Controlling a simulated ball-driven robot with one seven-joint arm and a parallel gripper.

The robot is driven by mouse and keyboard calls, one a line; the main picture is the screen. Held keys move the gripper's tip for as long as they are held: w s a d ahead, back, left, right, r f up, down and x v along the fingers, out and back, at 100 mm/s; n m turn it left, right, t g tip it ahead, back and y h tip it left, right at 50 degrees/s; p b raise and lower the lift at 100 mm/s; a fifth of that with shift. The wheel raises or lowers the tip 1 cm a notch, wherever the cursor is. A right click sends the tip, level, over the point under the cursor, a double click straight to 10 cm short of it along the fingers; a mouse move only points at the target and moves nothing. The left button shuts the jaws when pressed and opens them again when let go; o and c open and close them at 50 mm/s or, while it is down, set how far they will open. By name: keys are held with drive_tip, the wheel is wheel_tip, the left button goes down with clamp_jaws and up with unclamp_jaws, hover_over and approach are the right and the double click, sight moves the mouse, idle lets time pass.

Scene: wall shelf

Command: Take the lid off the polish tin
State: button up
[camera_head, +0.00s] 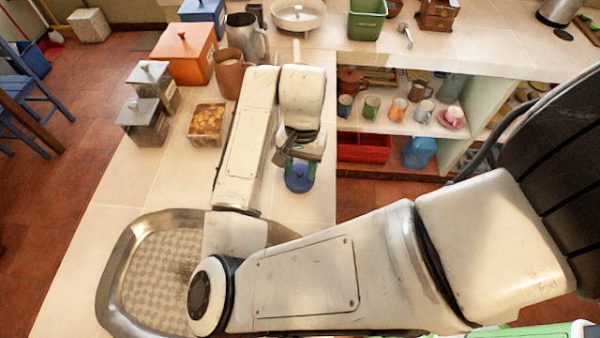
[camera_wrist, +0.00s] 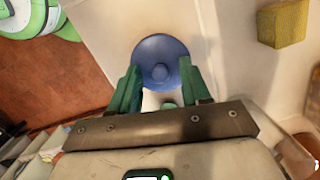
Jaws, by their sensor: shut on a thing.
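The polish tin's round blue lid (camera_head: 299,183) shows below my gripper (camera_head: 300,166) near the counter's right edge. In the wrist view, the lid (camera_wrist: 160,50) is a blue disc with a small raised knob at its middle. The two green fingers of my gripper (camera_wrist: 160,74) stand on either side of the lid's near part and are shut on it. The tin's body is hidden beneath the lid, so I cannot tell whether the lid sits on it or is lifted.
A yellow block (camera_wrist: 283,23) lies on the counter nearby. A metal tray (camera_head: 117,263) is at the front left. Canisters, an orange box (camera_head: 184,52) and a brown jug (camera_head: 229,75) stand at the back. Open shelves with cups (camera_head: 398,109) are at the right.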

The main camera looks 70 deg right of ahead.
drive_tip(key=shift+f, duration=0.2)
clamp_jaws()
drive_tip(key=shift+r, duration=0.1)
